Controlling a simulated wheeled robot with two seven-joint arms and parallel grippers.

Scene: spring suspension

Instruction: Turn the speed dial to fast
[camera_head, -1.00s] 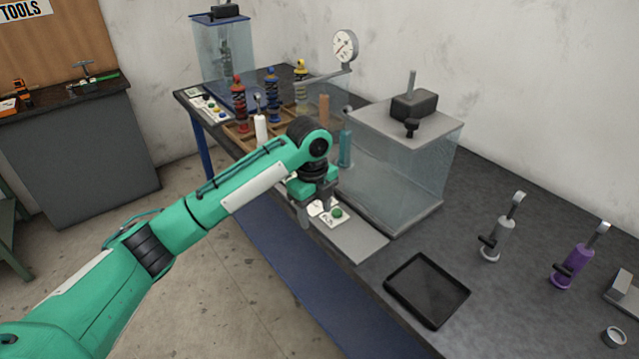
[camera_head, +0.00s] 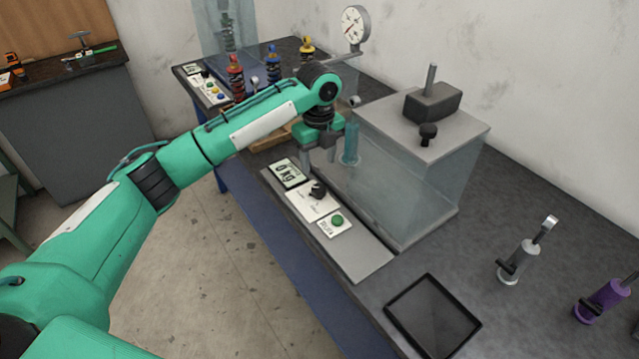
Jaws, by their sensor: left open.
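The speed dial is a small black knob (camera_head: 317,190) on a white plate on the grey control strip (camera_head: 355,255) at the front of the clear test chamber. Its setting is too small to read. My left gripper (camera_head: 318,162) points down just behind the dial in the picture, open and empty, apart from the knob as far as I can tell. My right gripper is not in view.
A green button (camera_head: 337,220) and a small display (camera_head: 289,172) flank the dial. The clear chamber (camera_head: 420,190) stands close to the right. A black tray (camera_head: 432,315) lies in front. Colored springs (camera_head: 236,75) and a gauge (camera_head: 354,25) are behind.

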